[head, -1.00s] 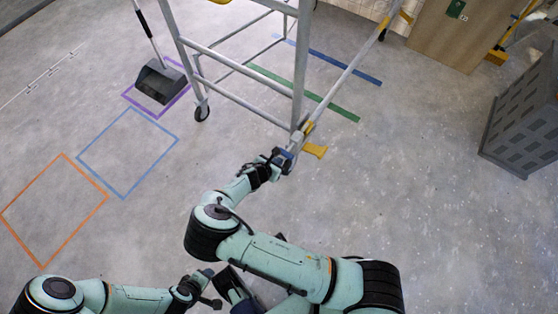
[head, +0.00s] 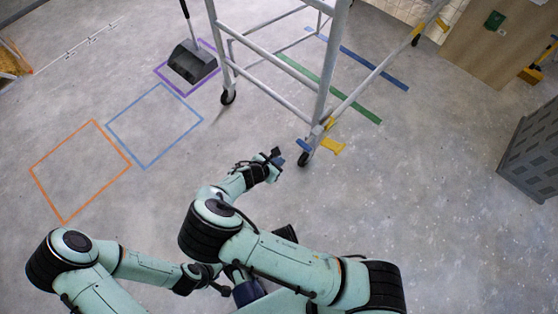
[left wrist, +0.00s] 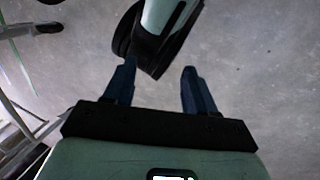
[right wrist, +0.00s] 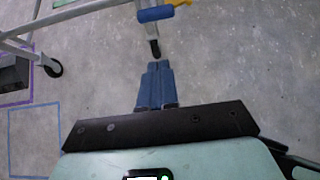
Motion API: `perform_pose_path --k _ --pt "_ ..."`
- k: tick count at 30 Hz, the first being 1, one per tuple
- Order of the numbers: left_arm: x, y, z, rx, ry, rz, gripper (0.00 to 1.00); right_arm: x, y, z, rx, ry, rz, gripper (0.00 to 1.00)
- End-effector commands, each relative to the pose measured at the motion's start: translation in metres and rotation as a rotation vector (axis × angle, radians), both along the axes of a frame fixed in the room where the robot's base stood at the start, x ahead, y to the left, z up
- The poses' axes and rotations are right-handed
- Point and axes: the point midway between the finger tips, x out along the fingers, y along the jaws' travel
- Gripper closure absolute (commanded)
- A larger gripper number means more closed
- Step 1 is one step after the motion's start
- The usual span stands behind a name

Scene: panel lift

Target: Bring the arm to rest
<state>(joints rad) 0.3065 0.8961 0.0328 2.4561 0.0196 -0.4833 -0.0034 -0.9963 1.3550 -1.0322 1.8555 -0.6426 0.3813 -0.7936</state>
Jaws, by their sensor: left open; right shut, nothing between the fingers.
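My right arm reaches forward over the floor in the head view. My right gripper (head: 278,159) is shut and empty, a little short of the near caster of the metal frame (head: 318,103). In the right wrist view its blue fingers (right wrist: 156,66) lie together, with the frame's caster and a blue sleeve beyond them. My left arm is folded low at the left of the head view, and its fingers there are hard to make out. In the left wrist view my left gripper (left wrist: 160,82) is open and empty, with part of my own body beyond its fingers.
The wheeled frame has yellow levers (head: 333,147) at its near foot. A dark dustpan (head: 192,63) stands in a purple outline. Blue (head: 157,84) and orange (head: 127,157) floor outlines are empty. A grey crate (head: 533,150) stands at right. The floor at lower right is clear.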

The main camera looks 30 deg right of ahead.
Motion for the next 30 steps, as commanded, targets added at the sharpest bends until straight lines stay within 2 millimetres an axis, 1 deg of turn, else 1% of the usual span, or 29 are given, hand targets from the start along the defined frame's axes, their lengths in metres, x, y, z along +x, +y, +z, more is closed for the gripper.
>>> perform_pose_path --k 10,11,13,14,17,18,19,20,21,22,24,26,27,29,30 --pt "0.0 0.0 0.001 0.0 -0.001 0.0 0.44 -0.001 -0.001 -0.001 0.004 0.001 -0.006 1.0" --pt "0.0 0.0 0.002 0.0 0.0 0.0 0.44 -0.004 -0.003 -0.002 0.01 0.004 -0.014 1.0" --pt "-0.001 0.0 0.007 -0.001 0.002 -0.001 0.44 -0.016 -0.01 -0.009 0.044 0.015 -0.064 1.0" --pt "-0.002 0.0 0.011 -0.002 0.004 -0.001 0.44 -0.025 -0.015 -0.013 0.067 0.022 -0.1 1.0" --pt "-0.006 -0.002 0.028 -0.006 0.015 -0.006 0.44 -0.073 -0.032 -0.035 0.191 0.048 -0.295 1.0" --pt "-0.008 -0.003 0.038 -0.009 0.023 -0.009 0.44 -0.099 -0.037 -0.043 0.259 0.054 -0.411 1.0" --pt "-0.01 -0.003 0.045 -0.012 0.029 -0.011 0.44 -0.12 -0.038 -0.048 0.311 0.057 -0.507 1.0" --pt "-0.012 -0.004 0.052 -0.014 0.036 -0.014 0.44 -0.14 -0.037 -0.052 0.363 0.055 -0.606 1.0" --pt "-0.014 -0.005 0.061 -0.017 0.044 -0.017 0.44 -0.165 -0.032 -0.055 0.427 0.049 -0.74 1.0" --pt "-0.016 -0.005 0.067 -0.019 0.051 -0.019 0.44 -0.182 -0.028 -0.056 0.47 0.04 -0.841 1.0" --pt "-0.019 -0.006 0.081 -0.024 0.065 -0.024 0.44 -0.215 -0.013 -0.051 0.561 0.013 -1.081 1.0" --pt "-0.022 -0.008 0.093 -0.028 0.08 -0.029 0.44 -0.236 0.001 -0.041 0.627 -0.02 -1.288 1.0" --pt "-0.023 -0.009 0.101 -0.032 0.088 -0.032 0.44 -0.245 0.011 -0.032 0.666 -0.047 -1.423 1.0" --pt "-0.024 -0.01 0.113 -0.035 0.099 -0.037 0.44 -0.254 0.025 -0.016 0.712 -0.093 -1.619 1.0" --pt "-0.025 -0.01 0.121 -0.038 0.105 -0.039 0.44 -0.257 0.033 -0.004 0.736 -0.125 -1.742 1.0"
